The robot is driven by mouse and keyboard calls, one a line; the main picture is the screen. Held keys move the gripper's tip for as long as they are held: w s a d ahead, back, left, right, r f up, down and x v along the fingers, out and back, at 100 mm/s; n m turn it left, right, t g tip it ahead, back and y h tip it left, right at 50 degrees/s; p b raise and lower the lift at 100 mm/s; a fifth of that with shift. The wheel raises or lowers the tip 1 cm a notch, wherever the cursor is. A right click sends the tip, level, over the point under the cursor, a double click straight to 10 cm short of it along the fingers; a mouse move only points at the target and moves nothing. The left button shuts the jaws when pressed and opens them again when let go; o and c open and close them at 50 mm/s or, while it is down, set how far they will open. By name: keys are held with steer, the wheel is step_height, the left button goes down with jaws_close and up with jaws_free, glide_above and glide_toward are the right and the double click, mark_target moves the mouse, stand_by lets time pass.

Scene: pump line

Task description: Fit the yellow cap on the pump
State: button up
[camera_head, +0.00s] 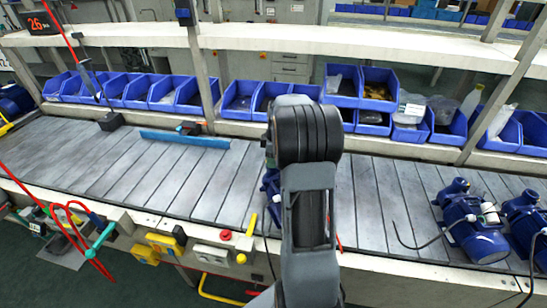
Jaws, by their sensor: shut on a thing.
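My arm fills the middle of the head view and hides what lies behind it. My gripper is hidden behind the arm. Part of a blue pump (271,184) shows at the left edge of the arm, on the slatted conveyor (219,182); the rest of it is covered. I cannot make out the yellow cap. Two more blue pumps, one upright on the conveyor at the right (473,228) and one at the right edge (527,222), stand close together with black cables.
Blue bins (240,99) line the back under a white shelf (262,38). A blue bar (184,139) and a small red-and-blue tool (188,128) lie at the back left. Control boxes (212,254) hang on the front edge.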

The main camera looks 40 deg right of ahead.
steer(key=shift+f+b, duration=0.3)
steer(key=shift+f, duration=0.1)
steer(key=o, duration=1)
steer(key=shift+c, duration=0.2)
steer(key=shift+r, duration=0.15)
steer(key=shift+s+d+r+p, duration=0.15)
steer(key=shift+r+p, duration=0.9)
steer(key=shift+r, duration=0.4)
steer(key=shift+s+d+r+p, duration=0.1)
steer(key=shift+s+r+p, duration=0.05)
steer(key=shift+r+p, duration=1.1)
steer(key=shift+r, duration=0.15)
steer(key=shift+b, duration=0.3)
step_height(320, 180, up, 14)
steer(key=s+d, duration=0.1)
steer(key=shift+b, duration=0.4)
steer(key=shift+d, duration=0.1)
